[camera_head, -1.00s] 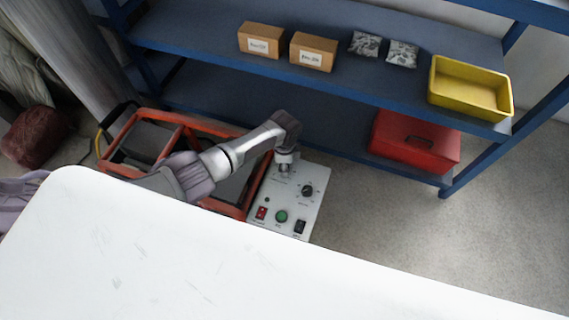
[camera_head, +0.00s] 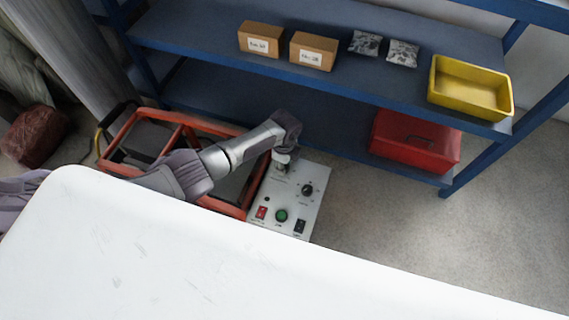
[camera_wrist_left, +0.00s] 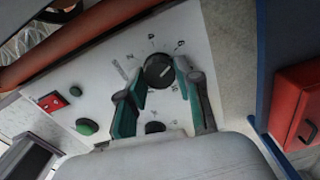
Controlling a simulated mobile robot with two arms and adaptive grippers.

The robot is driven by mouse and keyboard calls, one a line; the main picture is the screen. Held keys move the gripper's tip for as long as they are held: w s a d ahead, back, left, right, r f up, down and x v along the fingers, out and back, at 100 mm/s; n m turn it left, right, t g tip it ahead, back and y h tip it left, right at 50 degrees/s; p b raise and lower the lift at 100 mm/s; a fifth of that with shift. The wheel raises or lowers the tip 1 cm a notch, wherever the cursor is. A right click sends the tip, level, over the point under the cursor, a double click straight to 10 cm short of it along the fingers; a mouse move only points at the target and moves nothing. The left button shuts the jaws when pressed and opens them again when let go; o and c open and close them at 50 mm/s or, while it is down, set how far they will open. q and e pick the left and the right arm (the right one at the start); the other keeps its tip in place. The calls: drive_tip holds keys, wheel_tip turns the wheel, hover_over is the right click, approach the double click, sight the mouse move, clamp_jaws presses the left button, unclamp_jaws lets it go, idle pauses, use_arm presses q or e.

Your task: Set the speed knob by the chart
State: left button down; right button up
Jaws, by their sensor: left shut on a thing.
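A light grey control panel (camera_head: 285,188) sits beside the shelf, with a black knob (camera_head: 307,190) showing to the right of my arm. My left gripper (camera_head: 284,168) points down onto the panel's upper left part, and its fingertips are hard to make out there. In the left wrist view, the teal fingers of my left gripper (camera_wrist_left: 161,80) are shut on a black dial knob (camera_wrist_left: 158,68) ringed by printed numbers. A second dark round part (camera_wrist_left: 155,127) shows between the fingers, nearer the wrist. No chart can be made out. My right gripper is not in view.
The panel also has a red switch (camera_head: 262,213), a green button (camera_head: 281,216) and a black switch (camera_head: 300,227). An orange frame (camera_head: 233,209) stands left of it. The blue shelf (camera_head: 200,38) holds boxes, bags and a yellow bin (camera_head: 470,112). A white surface (camera_head: 150,250) fills the foreground.

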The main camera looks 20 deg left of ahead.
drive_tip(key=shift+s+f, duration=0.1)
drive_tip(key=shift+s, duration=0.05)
use_arm(q)
drive_tip(key=c, duration=0.8)
unclamp_jaws()
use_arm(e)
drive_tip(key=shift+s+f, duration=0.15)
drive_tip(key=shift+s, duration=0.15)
use_arm(q)
drive_tip(key=shift+r, duration=0.3)
wheel_tip(320, 180, up, 11)
drive_tip(key=shift+r, duration=0.2)
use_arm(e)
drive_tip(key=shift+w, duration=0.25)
